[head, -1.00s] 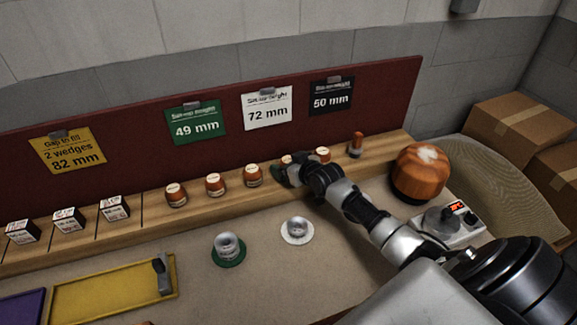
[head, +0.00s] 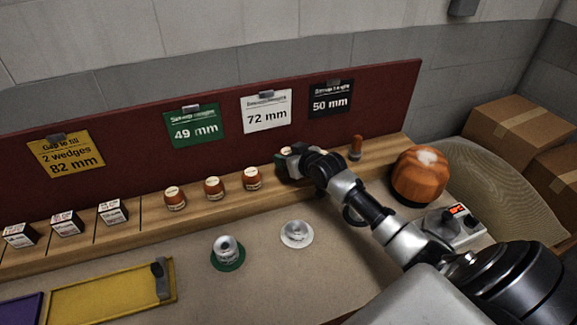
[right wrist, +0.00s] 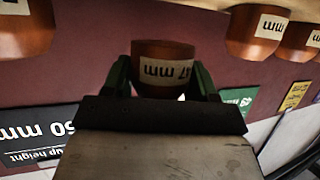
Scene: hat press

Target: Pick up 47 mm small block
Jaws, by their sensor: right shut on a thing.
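My right gripper (head: 284,166) is over the wooden shelf in the head view, at the right end of a row of small orange-brown blocks. In the right wrist view, which is upside down, its green fingers (right wrist: 163,78) are shut on the sides of the 47 mm small block (right wrist: 163,52). The block's white label shows "7 mm", with the first digit partly covered by a finger. The block seems to be a little above the shelf; its base is not clearly seen. Its pale top shows in the head view (head: 289,150). My left gripper is not in view.
Similar blocks (head: 251,179) stand just left on the shelf (head: 150,215). The red board (head: 220,155) rises behind. Two metal cups stand on green and white discs in front.

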